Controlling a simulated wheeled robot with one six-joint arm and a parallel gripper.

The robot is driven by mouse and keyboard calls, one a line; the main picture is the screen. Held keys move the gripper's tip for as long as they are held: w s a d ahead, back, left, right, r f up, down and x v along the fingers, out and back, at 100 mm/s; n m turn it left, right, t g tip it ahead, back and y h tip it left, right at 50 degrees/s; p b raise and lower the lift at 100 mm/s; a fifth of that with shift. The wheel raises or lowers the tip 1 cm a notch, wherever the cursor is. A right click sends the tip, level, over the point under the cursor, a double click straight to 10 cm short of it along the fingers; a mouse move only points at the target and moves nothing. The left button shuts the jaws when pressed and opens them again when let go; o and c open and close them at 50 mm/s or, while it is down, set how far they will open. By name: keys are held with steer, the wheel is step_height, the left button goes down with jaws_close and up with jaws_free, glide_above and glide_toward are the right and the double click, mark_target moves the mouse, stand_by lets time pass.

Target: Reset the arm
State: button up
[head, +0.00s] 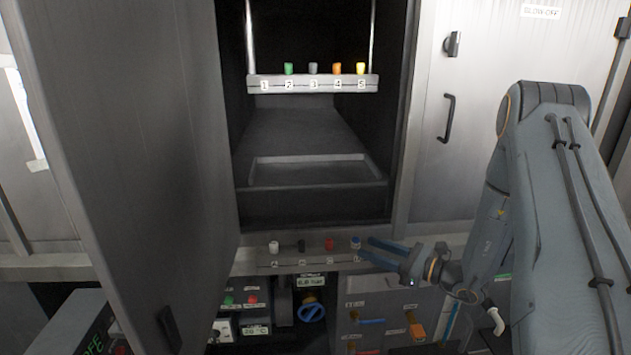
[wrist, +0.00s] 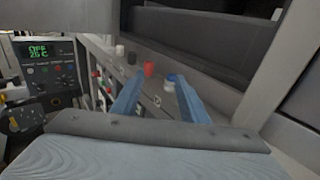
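My gripper (head: 364,248) is open, with its two blue fingers apart, low in front of the cabinet at the right end of the front ledge. A red piece (head: 329,244), a black piece (head: 301,245) and a white piece (head: 274,247) stand further left on the ledge.
A large grey door (head: 130,130) stands open at left. Inside the open chamber, a numbered rack (head: 313,84) holds green, grey, orange and yellow pieces above a shallow tray (head: 310,172); spot 1 is empty. Control panels (head: 375,315) lie below the ledge. A closed door (head: 510,60) is at right.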

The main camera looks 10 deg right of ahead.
steer(key=s+a+r+n+g+h, duration=0.25)
steer(key=s+a+n+g, duration=0.4)
steer(key=s, duration=0.35)
steer(key=s+a+r+n+g+h, duration=0.1)
steer(key=s+a+r+n+g, duration=0.2)
steer(key=s+a+n+g, duration=0.55)
steer(key=s+d+r+n+t+h+p, duration=0.1)
steer(key=s+d+r+n+t+h, duration=0.2)
steer(key=s+d+n+h, duration=0.7)
steer(key=shift+s+d+r+n+t+p, duration=0.3)
steer(key=shift+d+r+n+p, duration=0.1)
steer(key=shift+d+r, duration=0.35)
